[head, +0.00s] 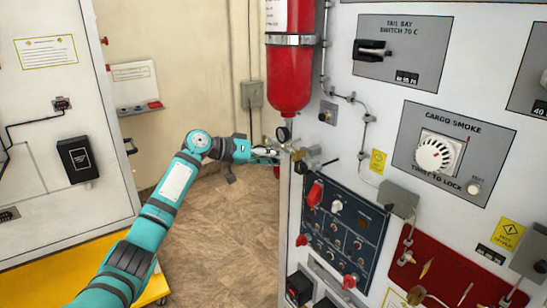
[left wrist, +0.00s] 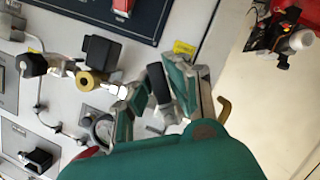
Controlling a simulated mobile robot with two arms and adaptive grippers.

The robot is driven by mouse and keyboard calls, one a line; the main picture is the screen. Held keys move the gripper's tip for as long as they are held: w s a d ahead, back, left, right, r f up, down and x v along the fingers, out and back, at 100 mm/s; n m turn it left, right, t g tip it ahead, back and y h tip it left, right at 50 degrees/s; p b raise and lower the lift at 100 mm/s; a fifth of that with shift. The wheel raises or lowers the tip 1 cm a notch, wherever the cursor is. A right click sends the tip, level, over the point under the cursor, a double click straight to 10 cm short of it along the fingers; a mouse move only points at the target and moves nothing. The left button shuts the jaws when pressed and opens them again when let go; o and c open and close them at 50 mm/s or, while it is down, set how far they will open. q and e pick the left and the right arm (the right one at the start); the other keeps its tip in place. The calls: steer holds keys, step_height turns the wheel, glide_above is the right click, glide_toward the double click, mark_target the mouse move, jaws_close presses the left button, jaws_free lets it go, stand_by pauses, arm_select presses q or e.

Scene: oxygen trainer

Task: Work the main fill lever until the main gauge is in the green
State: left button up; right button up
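The main gauge (head: 283,133) is a small round dial below the red cylinder in the head view; its needle and colours are too small to read. In the left wrist view the gauge (left wrist: 105,128) is partly hidden behind a finger. My left gripper (head: 272,154) is at the metal valve fittings (head: 308,158) just below the gauge. In the left wrist view its fingers (left wrist: 162,98) stand apart, with a dark cylindrical grip (left wrist: 158,84), possibly the fill lever, between them. I cannot tell whether they touch it. My right gripper is not in view.
The red cylinder (head: 289,70) hangs above the valve. A dark blue panel (head: 345,225) with red knobs is below it, and a grey CARGO SMOKE panel (head: 450,150) is to the right. A white cabinet (head: 70,110) stands at left. The floor (head: 220,240) between is clear.

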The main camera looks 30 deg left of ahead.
arm_select(q)
steer(key=o, duration=0.4)
steer(key=v, duration=1.2)
steer(key=shift+f, duration=0.1)
